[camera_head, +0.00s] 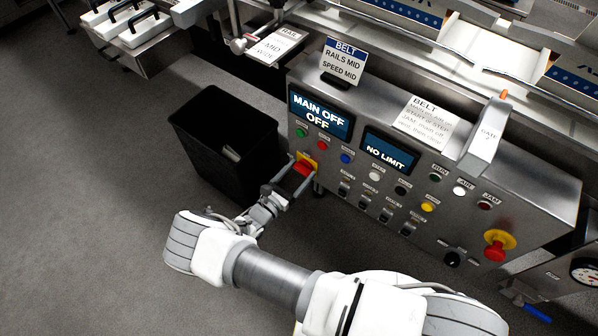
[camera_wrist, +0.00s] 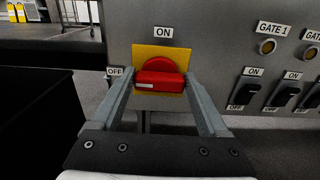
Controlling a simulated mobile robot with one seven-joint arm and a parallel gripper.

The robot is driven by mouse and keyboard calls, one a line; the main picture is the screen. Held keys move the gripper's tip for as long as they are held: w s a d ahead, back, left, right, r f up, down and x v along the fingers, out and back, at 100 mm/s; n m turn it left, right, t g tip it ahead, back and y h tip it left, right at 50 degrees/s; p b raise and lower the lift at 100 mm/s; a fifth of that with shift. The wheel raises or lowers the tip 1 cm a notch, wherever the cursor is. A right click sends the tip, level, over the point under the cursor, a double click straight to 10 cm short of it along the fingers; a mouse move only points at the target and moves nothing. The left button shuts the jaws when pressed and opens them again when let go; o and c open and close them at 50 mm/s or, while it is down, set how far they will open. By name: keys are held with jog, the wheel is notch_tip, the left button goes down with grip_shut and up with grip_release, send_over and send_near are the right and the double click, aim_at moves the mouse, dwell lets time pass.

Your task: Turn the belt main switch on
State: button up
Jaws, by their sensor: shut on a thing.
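The belt main switch (camera_head: 307,162) is a red rotary handle on a yellow plate at the lower left of the steel control panel. In the wrist view the red handle (camera_wrist: 160,80) lies level, with an ON label above and an OFF label to the left. The panel display (camera_head: 320,114) reads MAIN OFF, OFF. My gripper (camera_head: 302,172) reaches the switch from the front. In the wrist view its two grey fingers (camera_wrist: 160,85) stand on either side of the red handle, shut on it. The fingertips partly hide the handle's ends.
A black bin (camera_head: 225,140) stands on the floor left of the panel, close to my arm. A red emergency stop (camera_head: 495,248) sticks out at the panel's lower right. Small toggle switches (camera_wrist: 283,94) lie right of the main switch. Open floor is at the left.

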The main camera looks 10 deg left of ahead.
jog(key=shift+m, duration=0.3)
jog(key=m, duration=0.3)
jog(key=shift+s+d+m, duration=0.1)
jog(key=shift+m, duration=0.3)
jog(key=m, duration=0.4)
jog(key=shift+f+m, duration=0.1)
jog(key=shift+m, duration=0.2)
jog(key=m+p, duration=0.1)
jog(key=m, duration=0.3)
jog(key=shift+d, duration=0.1)
jog(key=m, duration=0.4)
jog(key=shift+f+m, duration=0.2)
jog(key=shift+m, duration=0.4)
jog(key=o, duration=1.2)
jog(key=shift+o, duration=0.2)
jog(key=shift+p, duration=0.3)
